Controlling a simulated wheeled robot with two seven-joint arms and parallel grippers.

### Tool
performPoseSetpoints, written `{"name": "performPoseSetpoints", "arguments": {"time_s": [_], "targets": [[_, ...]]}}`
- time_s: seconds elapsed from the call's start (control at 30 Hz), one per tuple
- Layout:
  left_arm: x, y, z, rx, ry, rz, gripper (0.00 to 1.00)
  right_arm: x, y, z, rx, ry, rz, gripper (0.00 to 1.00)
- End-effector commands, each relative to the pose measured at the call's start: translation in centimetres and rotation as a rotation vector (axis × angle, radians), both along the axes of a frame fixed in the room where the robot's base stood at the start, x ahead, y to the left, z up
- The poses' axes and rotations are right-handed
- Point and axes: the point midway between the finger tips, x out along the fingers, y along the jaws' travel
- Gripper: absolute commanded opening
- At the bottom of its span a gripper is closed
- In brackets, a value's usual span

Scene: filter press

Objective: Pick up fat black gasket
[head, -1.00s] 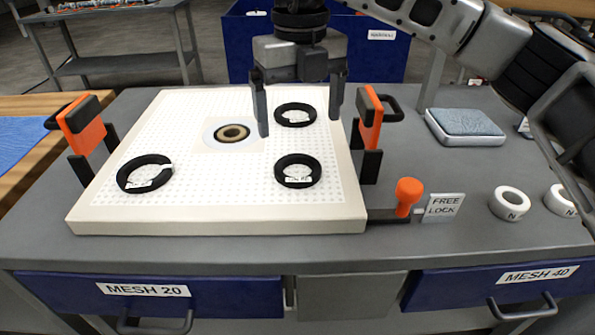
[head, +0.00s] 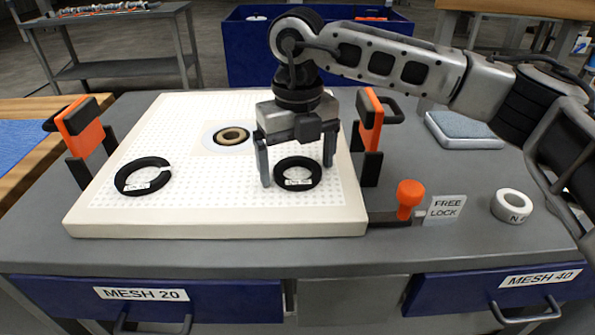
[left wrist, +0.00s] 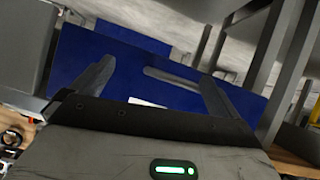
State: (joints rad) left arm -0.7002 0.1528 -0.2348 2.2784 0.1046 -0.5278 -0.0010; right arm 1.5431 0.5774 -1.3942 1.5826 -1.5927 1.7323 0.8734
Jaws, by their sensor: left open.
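A black gasket ring (head: 318,178) with a small label lies flat on the front right of the white perforated plate (head: 215,224). My right gripper (head: 297,174) is open above it, with one finger on each side of the ring; contact is not clear. Another black ring (head: 122,180), with a gap in its right side, lies at the plate's left. A third black ring behind my right gripper is hidden now. Which ring is the fat one is hard to tell. My left gripper (left wrist: 158,70) shows only in the left wrist view, open and empty, away from the plate.
Orange clamps (head: 82,128) (head: 370,122) stand at both sides of the plate. An orange-knobbed lever (head: 409,194) sits beside the FREE LOCK sign (head: 445,209). A white ring (head: 511,205) and a grey-blue pad (head: 465,130) lie at right. Blue drawers (head: 230,297) are below.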

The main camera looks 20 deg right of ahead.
Motion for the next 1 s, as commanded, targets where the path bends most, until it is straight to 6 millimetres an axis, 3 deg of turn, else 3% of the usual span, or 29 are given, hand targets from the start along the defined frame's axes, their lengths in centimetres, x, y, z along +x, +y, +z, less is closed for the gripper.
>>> {"name": "performPoseSetpoints", "arguments": {"time_s": [0.03,0.17,0.47,0.67,0.8,1.0], "targets": [[0.0,0.0,0.0,0.000,-0.001,0.000,1.00,0.0,0.0,0.0,0.000,0.000,0.000,0.79],[0.1,0.0,0.1,0.000,-0.003,0.000,1.00,0.0,0.0,0.0,0.000,0.000,0.000,0.44],[0.2,0.0,0.2,-0.001,-0.007,0.001,1.00,0.0,0.0,0.2,0.000,0.000,0.000,0.44],[0.3,0.0,0.6,-0.002,-0.016,0.003,1.00,0.1,0.0,1.4,0.001,-0.002,-0.001,0.44],[0.4,0.1,1.2,-0.003,-0.027,0.006,1.00,0.0,0.0,3.6,0.002,-0.004,0.000,0.44],[0.4,0.2,1.4,-0.001,-0.031,0.011,1.00,-3.6,-0.8,7.7,0.000,-0.007,0.003,0.44]]}}
